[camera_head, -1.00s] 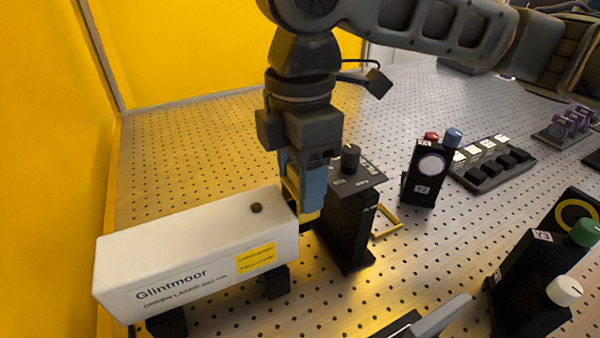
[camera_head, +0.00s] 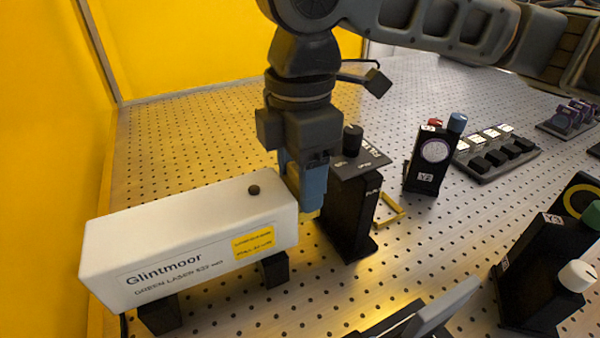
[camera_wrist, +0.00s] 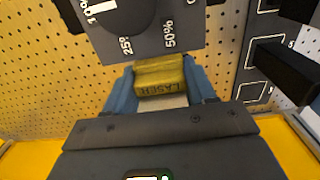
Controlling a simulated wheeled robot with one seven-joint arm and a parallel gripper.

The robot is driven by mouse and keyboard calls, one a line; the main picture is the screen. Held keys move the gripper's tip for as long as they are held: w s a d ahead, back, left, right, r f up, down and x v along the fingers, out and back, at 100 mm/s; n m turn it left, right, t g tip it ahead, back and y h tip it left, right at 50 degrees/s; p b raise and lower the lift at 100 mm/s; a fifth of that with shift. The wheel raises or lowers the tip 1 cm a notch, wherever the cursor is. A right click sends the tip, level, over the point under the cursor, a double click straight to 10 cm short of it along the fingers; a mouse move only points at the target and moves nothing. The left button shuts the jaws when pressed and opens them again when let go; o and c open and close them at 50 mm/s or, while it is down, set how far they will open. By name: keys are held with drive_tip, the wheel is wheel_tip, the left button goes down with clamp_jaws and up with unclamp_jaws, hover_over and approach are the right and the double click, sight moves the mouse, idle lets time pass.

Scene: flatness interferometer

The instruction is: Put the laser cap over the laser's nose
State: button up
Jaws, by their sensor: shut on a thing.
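The laser is a long white box (camera_head: 190,248) marked Glintmoor, on short black feet at the left in the head view. Its nose end faces my gripper and is hidden. My gripper (camera_head: 312,195) points down just off the laser's right end, with blue fingers. I cannot tell whether the cap touches the nose.
A black filter post (camera_head: 350,215) with a dial plate and knob stands close right of my gripper. A yellow square frame (camera_head: 390,212) is beside its foot. A post marked Y2 (camera_head: 430,165) and other knobbed posts stand further right. Yellow walls (camera_head: 200,50) enclose the back and left.

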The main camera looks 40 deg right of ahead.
drive_tip(key=shift+f, duration=0.35)
drive_tip(key=o, duration=0.9)
drive_tip(key=shift+o, duration=0.2)
drive_tip(key=shift+r+p, duration=3.2)
drive_tip(key=shift+r, duration=0.3)
